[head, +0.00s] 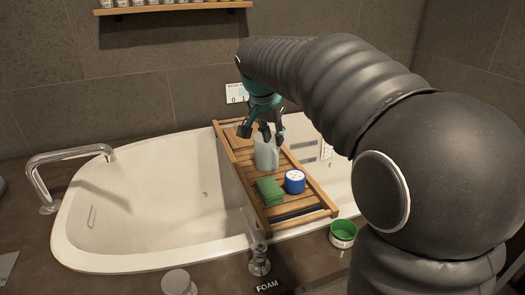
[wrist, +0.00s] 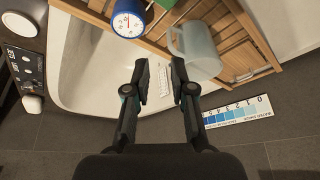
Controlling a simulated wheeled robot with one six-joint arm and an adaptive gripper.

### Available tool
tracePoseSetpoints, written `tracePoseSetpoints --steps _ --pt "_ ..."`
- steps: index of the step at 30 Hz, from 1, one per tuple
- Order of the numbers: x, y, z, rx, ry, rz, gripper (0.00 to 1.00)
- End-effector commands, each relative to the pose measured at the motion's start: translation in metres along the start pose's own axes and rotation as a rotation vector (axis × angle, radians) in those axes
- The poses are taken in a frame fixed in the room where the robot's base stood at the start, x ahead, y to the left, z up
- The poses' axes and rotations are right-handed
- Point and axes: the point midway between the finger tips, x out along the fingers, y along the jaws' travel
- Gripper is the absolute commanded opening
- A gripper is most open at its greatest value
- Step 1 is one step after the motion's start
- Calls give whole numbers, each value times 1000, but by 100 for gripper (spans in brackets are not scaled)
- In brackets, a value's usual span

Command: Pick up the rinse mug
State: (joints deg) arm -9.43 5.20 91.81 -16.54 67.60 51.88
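The rinse mug looks like a pale translucent grey cup with a handle. It stands on the wooden bath tray in the head view (head: 266,154), and its handle side and body show in the wrist view (wrist: 200,46). My gripper (head: 262,133) is above and close to the mug in the head view, partly covering its top. In the wrist view my gripper (wrist: 160,78) has its two fingers apart with nothing between them. The mug lies up and to the right of the fingertips there, outside the gap. Whether a finger touches it cannot be told.
The slatted wooden tray (head: 236,158) spans the white bathtub (head: 73,233). A green block (head: 269,191) and a blue round container with a white top (head: 295,176) sit near the mug.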

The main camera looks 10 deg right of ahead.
Motion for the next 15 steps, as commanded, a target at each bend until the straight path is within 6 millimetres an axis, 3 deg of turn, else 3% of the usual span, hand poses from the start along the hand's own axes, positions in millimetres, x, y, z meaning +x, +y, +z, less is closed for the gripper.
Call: tracePoseSetpoints --steps 3,8,15 --pt "9 -16 -10 41 5 17 24" --pt "19 -21 -15 63 8 27 24" --pt "59 -19 -15 65 6 29 24"
